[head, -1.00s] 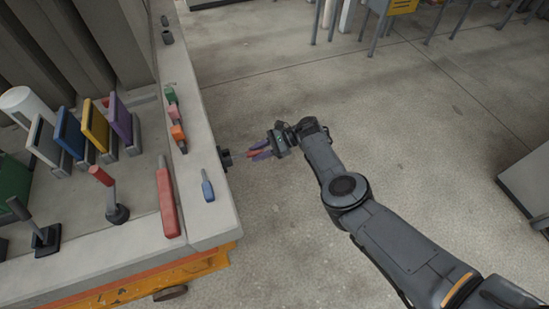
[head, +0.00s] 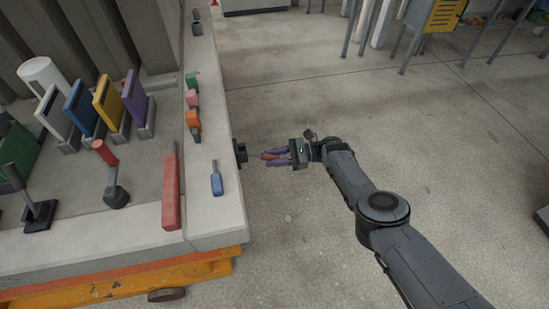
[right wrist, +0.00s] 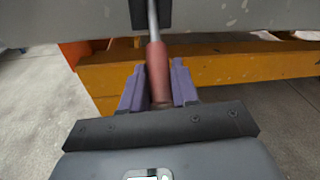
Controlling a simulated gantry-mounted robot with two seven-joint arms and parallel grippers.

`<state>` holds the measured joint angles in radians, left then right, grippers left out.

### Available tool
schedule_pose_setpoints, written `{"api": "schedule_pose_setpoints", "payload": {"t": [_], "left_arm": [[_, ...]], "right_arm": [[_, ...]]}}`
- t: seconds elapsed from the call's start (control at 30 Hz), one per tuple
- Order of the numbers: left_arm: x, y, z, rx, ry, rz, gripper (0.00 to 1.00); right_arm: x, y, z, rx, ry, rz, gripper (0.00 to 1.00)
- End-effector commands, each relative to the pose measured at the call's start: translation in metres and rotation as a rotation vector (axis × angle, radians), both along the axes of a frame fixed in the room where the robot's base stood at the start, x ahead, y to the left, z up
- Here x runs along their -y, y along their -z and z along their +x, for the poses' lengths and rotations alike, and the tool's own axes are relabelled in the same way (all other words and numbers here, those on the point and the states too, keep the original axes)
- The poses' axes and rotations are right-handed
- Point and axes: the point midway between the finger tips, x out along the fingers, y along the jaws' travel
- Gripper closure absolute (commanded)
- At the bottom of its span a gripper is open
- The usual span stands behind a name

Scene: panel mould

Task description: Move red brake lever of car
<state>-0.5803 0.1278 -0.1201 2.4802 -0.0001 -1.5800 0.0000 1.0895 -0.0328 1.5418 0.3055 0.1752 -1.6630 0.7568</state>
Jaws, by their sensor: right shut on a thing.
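A lever with a red handle (head: 269,156) sticks out from a black mount (head: 240,152) on the right side wall of the car. My right gripper (head: 276,157) is shut on this handle, one purple finger on each side. The right wrist view also shows the red handle (right wrist: 157,70) between the purple fingers, with its grey rod running up to the dark mount. The handle's lower end is hidden by the gripper body. My left gripper is not in view.
The car top holds an upright lever with a red tip (head: 104,152), a long red bar (head: 171,190), a small blue piece (head: 217,180) and several coloured panels. An orange frame (head: 120,285) lies below. The floor to the right is clear around my arm.

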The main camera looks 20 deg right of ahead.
Motion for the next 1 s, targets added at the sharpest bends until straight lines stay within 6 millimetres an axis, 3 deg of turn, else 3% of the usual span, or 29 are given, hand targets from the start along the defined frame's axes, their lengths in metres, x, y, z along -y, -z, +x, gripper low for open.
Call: {"api": "schedule_pose_setpoints", "payload": {"t": [0.1, 0.13, 0.27, 0.67, 1.0], "left_arm": [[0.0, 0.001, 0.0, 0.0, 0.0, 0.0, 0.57], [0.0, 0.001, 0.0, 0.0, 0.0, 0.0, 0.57], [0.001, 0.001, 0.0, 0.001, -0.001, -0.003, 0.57], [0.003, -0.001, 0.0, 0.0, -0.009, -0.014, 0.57], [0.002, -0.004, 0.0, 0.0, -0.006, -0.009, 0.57]], "right_arm": [[0.001, 0.005, -0.001, -0.006, 0.007, -0.005, 1.0], [0.001, 0.005, -0.001, -0.006, 0.007, -0.005, 0.69], [0.001, 0.005, -0.001, -0.005, 0.005, -0.004, 0.49], [0.005, 0.002, -0.001, -0.002, 0.003, -0.003, 0.49], [0.055, -0.003, -0.009, -0.002, 0.005, -0.005, 0.49]]}}
